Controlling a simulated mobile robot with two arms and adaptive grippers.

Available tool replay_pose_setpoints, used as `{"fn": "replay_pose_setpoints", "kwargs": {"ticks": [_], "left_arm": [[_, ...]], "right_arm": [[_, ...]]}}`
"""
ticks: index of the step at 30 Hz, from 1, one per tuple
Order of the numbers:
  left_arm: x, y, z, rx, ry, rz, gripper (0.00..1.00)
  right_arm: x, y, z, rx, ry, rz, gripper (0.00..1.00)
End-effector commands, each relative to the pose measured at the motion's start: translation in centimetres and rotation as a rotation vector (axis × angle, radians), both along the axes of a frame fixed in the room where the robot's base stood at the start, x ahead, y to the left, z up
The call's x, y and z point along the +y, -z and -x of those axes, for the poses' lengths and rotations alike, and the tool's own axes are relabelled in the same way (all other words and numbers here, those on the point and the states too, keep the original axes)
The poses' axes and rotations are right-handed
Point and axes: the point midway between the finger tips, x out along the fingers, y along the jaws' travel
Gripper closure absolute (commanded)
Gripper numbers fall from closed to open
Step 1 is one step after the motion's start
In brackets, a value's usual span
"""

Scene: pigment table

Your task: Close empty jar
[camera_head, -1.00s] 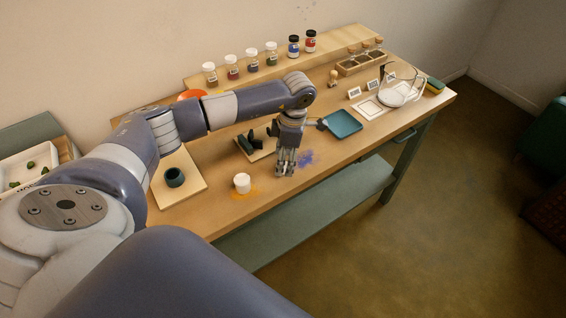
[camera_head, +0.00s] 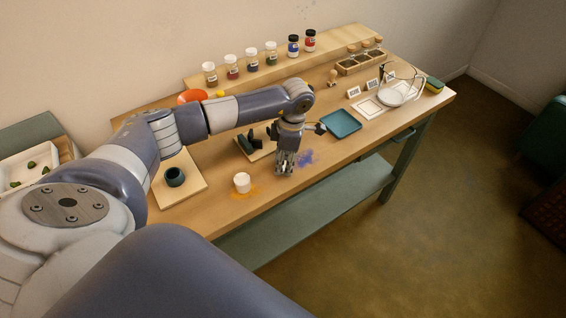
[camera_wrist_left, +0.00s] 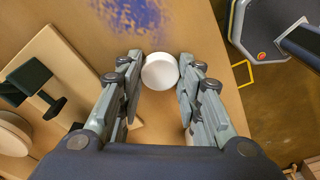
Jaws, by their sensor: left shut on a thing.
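My left gripper (camera_head: 284,171) is low over the front of the table, beside a blue powder stain. In the left wrist view its fingers (camera_wrist_left: 159,88) are shut on a round white lid-like piece (camera_wrist_left: 160,71), seen from above. Whether a jar is under that piece is hidden. In the head view the fingers cover it. A small white jar-like cylinder (camera_head: 242,183) stands on an orange powder patch, left of the gripper and apart from it. I cannot tell whether it is open. My right gripper is not in view.
Several lidded pigment jars (camera_head: 252,59) stand on the back shelf. A dark pot (camera_head: 175,177) sits on a board at left. A blue tray (camera_head: 341,123) and a glass vessel (camera_head: 410,91) are to the right. The table's front edge is close to the gripper.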

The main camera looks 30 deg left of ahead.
Motion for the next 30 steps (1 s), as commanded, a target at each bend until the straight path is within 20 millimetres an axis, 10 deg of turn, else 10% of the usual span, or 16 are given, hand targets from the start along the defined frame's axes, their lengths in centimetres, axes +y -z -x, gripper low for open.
{"fn": "replay_pose_setpoints", "kwargs": {"ticks": [13,30], "left_arm": [[0.1,-3.5,-0.2,-0.008,0.001,-0.001,0.75],[-6.8,-4.4,10.5,-0.001,0.005,0.001,0.75]], "right_arm": [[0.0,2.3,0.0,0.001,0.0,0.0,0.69],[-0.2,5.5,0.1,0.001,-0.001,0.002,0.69]]}}
